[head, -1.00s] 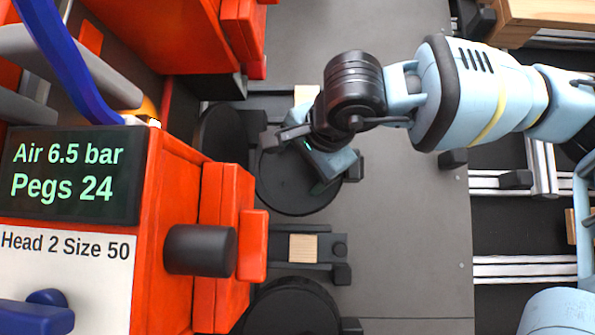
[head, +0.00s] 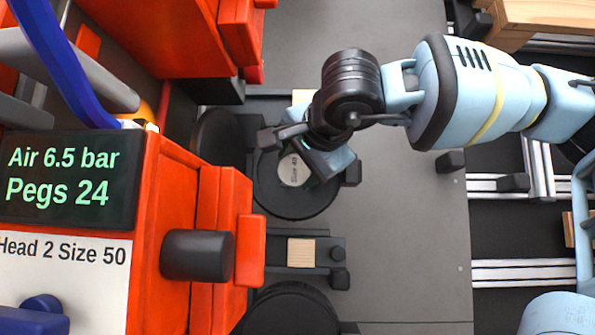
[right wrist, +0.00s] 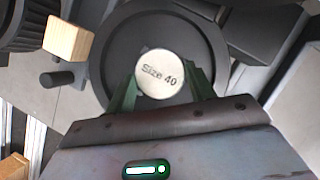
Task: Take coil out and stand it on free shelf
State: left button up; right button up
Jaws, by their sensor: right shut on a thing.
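The coil (head: 294,170) shows a pale round top. In the right wrist view the coil (right wrist: 160,74) reads "Size 40". It sits within the outline of a round black holder (head: 275,201), whose rim (right wrist: 112,62) surrounds it in the right wrist view. My right gripper (head: 306,160) is shut on the coil, with a green finger on each side. The gripper hides part of the coil in the head view. I cannot tell how high the coil is above the holder's floor. My left gripper is not in view.
An orange machine (head: 175,225) with a screen and a "Head 2 Size 50" label stands at left. Another round black holder (head: 290,312) is at bottom centre. A small wooden block (head: 301,252) lies between the holders.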

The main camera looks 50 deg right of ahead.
jog(key=shift+s+a+r, duration=0.1)
jog(key=shift+s+r, duration=0.05)
jog(key=shift+r, duration=0.15)
jog(key=s+a+b, duration=0.1)
jog(key=s+a, duration=0.2)
jog(key=s, duration=0.4)
notch_tip(320, 180, up, 14)
jog(key=p, duration=0.1)
jog(key=shift+f, duration=0.15)
